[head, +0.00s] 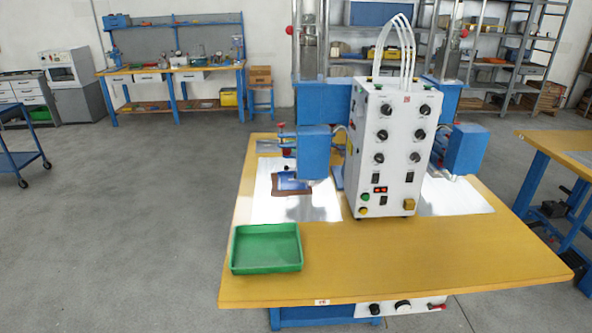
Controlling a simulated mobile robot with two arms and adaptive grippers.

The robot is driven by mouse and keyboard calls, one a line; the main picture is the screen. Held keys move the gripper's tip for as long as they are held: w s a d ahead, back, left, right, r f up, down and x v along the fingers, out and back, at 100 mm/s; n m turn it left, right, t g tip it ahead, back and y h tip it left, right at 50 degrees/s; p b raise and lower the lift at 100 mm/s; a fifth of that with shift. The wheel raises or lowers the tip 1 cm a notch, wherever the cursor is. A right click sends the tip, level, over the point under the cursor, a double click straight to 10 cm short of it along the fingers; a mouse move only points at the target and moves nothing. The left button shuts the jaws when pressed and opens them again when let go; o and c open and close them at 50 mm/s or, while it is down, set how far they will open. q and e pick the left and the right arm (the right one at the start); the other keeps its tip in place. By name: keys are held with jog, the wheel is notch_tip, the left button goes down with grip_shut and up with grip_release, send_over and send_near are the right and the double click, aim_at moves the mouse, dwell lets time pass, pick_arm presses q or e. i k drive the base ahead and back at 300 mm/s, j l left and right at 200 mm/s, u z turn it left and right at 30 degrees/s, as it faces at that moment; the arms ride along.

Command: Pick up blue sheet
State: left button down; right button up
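A small blue sheet (289,182) lies on the table at the left of the machine, on or in a brown piece (292,193). The brown piece rests on a shiny metal plate (265,212). The welding machine's left blue head (314,153) stands close to the sheet's right side and partly over it. I cannot tell whether the sheet is loose or seated in the brown piece. Neither of my grippers shows in the head view.
A shallow green tray (267,269) sits at the front left of the yellow table (400,270). The white control box (386,148) stands tall in the middle. The table's front right is clear. Open floor (130,220) lies to the left, and another table (562,150) stands at right.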

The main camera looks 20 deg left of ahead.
aim_at(286, 180)
jog(key=u, duration=1)
jog(key=i+j+u, duration=0.7)
jog(key=i, duration=0.25)
jog(key=i+u, duration=0.35)
jog(key=i, duration=0.15)
jog(key=i+l+z, duration=0.25)
jog(key=i, duration=0.3)
jog(key=i+z, duration=0.25)
jog(key=i, duration=0.25)
jog(key=i+z, duration=0.25)
jog(key=i, duration=0.3)
jog(key=i+j+z, duration=0.25)
jog(key=i, duration=0.3)
jog(key=i+j+z, duration=0.25)
jog(key=i, duration=0.3)
jog(key=i+z, duration=0.15)
jog(key=i, duration=0.55)
jog(key=i+z, duration=0.2)
jog(key=i, duration=0.5)
jog(key=i+j+z, duration=0.15)
jog(key=i, duration=0.5)
jog(key=i+j+z, duration=0.15)
jog(key=z, duration=2.45)
